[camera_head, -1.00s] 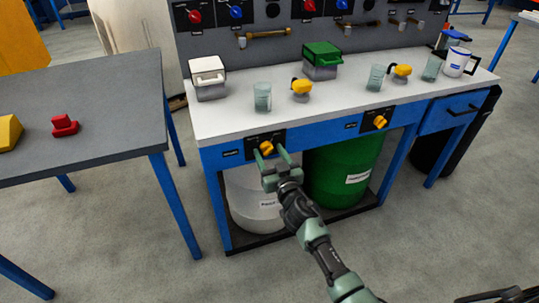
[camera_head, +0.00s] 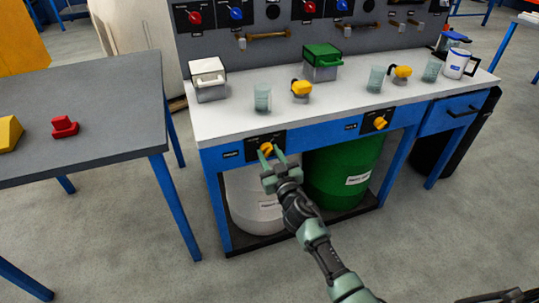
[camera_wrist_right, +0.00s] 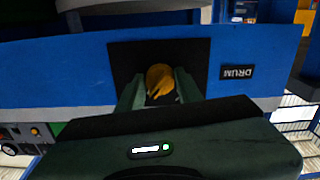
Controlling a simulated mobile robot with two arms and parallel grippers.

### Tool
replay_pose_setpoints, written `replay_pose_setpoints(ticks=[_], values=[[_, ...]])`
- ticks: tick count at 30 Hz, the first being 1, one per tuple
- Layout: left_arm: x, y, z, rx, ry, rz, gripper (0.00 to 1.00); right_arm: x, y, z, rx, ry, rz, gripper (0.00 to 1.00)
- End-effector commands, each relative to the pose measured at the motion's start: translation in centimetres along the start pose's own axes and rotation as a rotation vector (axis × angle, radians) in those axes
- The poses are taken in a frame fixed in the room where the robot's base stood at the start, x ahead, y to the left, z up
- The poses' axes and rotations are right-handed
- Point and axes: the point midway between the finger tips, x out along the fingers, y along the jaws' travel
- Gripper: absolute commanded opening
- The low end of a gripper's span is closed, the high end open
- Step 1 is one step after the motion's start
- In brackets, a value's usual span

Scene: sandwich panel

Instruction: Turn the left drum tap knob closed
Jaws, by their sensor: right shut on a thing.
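The left drum tap knob (camera_head: 266,149) is yellow and sits on a black plate (camera_head: 252,147) on the blue front rail of the bench, above the white drum (camera_head: 252,200). My right gripper (camera_head: 270,156) reaches it from the front, one finger on each side. In the right wrist view the knob (camera_wrist_right: 161,80) shows between the two green fingers (camera_wrist_right: 160,90), which are shut on it; its lower part is partly hidden.
A second yellow knob (camera_head: 380,123) sits on a black plate to the right, above the green drum (camera_head: 343,172). Glasses, lidded boxes and yellow-topped items stand on the white benchtop (camera_head: 330,100). A grey table (camera_head: 90,100) stands at the left.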

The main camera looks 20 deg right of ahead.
Motion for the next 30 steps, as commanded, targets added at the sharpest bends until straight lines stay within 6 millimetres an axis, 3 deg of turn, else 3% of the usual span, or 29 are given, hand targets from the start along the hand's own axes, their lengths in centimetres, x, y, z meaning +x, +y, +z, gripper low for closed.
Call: replay_pose_setpoints(ticks=[30], values=[[-2.5, -0.1, -1.0, -0.003, 0.012, -0.002, 0.57, 0.0, 0.1, 0.0, -0.937, -0.001, -0.001, 0.0]])
